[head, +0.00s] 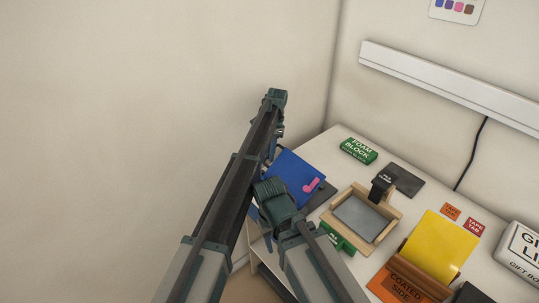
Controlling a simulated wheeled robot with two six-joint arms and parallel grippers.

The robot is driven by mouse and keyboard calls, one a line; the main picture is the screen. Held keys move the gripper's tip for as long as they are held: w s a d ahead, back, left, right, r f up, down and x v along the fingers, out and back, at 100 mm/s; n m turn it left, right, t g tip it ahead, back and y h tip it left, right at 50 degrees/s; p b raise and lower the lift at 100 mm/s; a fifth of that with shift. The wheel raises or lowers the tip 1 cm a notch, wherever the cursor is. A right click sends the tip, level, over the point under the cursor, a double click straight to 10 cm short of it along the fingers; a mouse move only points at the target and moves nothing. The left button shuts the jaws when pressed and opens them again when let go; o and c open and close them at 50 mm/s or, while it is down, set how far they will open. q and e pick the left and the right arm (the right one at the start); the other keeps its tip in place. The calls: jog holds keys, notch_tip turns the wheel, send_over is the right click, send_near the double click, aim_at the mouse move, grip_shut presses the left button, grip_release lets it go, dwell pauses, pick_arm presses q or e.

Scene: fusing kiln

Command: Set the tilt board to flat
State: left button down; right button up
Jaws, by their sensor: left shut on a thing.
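The tilt board is most likely the blue board (294,171) with a pink hook-shaped mark, at the left end of the table. It stands tilted over a dark base (322,194). My left gripper (275,149) is at the board's upper left edge and is shut on it, though my arm hides most of the fingers. My arm also covers the board's left side, so its hinge and any support cannot be made out. My right gripper cannot be made out in the head view.
To the right are a wooden frame with a grey plate (361,218), a yellow sheet on a brown holder (440,246), orange and red tabs, and a white gift box (522,250). A wall stands close on the left.

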pick_arm(q)
jog(key=c, duration=0.9)
grip_release()
jog(key=shift+r, duration=0.1)
pick_arm(e)
jog(key=shift+r, duration=0.1)
pick_arm(q)
jog(key=p+v, duration=1.3)
jog(key=shift+w+d+r, duration=0.1)
jog(key=shift+r, duration=0.2)
pick_arm(e)
notch_tip(320, 180, up, 13)
jog(key=w, duration=0.2)
jog(key=shift+a, duration=0.25)
jog(key=shift+c, duration=0.3)
